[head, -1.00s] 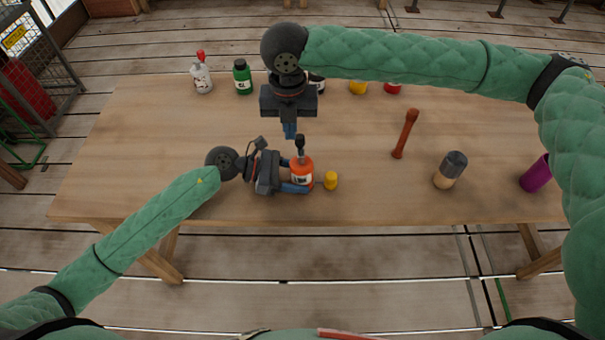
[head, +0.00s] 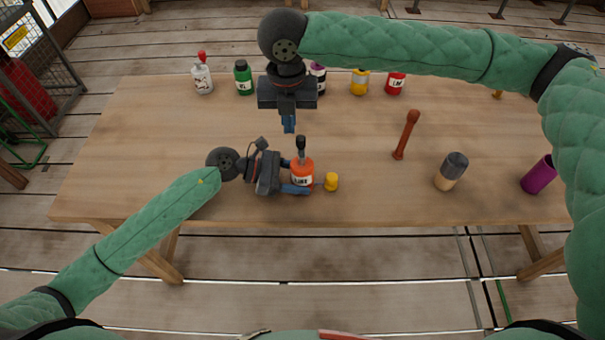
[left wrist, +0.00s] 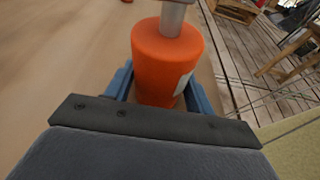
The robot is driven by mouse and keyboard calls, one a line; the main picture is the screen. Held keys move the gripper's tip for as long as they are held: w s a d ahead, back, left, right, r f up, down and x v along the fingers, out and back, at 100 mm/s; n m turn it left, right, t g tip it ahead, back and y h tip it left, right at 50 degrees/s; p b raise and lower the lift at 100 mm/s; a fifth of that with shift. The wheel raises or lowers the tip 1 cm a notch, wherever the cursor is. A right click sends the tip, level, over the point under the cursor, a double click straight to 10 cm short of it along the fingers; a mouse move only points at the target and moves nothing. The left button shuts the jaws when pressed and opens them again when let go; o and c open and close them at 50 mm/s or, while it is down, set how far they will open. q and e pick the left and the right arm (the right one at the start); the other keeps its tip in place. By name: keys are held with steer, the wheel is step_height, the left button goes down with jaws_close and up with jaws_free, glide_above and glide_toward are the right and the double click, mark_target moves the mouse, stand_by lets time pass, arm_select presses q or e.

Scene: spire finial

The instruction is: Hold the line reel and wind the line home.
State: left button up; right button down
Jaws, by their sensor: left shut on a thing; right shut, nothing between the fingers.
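The line reel (head: 302,173) is an orange cylinder with a pale label and a dark post on top, near the table's front edge. My left gripper (head: 299,184) is shut around its lower part from the left. In the left wrist view the reel (left wrist: 166,60) stands between the two blue fingers, with a grey metal post rising from its top. A small yellow knob (head: 331,181) sits just right of the reel; I cannot tell if they are joined. My right gripper (head: 289,124) is shut and empty, pointing down behind the reel and apart from it. No line can be made out.
On the wooden table (head: 180,140), several bottles stand along the back, including a green one (head: 243,78) and a yellow one (head: 360,83). A reddish-brown stick (head: 406,135), a beige-and-grey cylinder (head: 451,171) and a purple cylinder (head: 539,175) are at the right. The table's left part is clear.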

steer(key=r, duration=0.2)
glide_toward(292, 163)
steer(key=shift+s+a+f, duration=0.4)
steer(key=shift+a, duration=0.1)
steer(key=shift+f, duration=0.15)
stand_by(2.0)
steer(key=shift+f, duration=1.3)
steer(key=shift+w+d, duration=0.15)
steer(key=shift+d, duration=0.05)
steer(key=shift+w+d, duration=0.15)
steer(key=shift+d, duration=0.15)
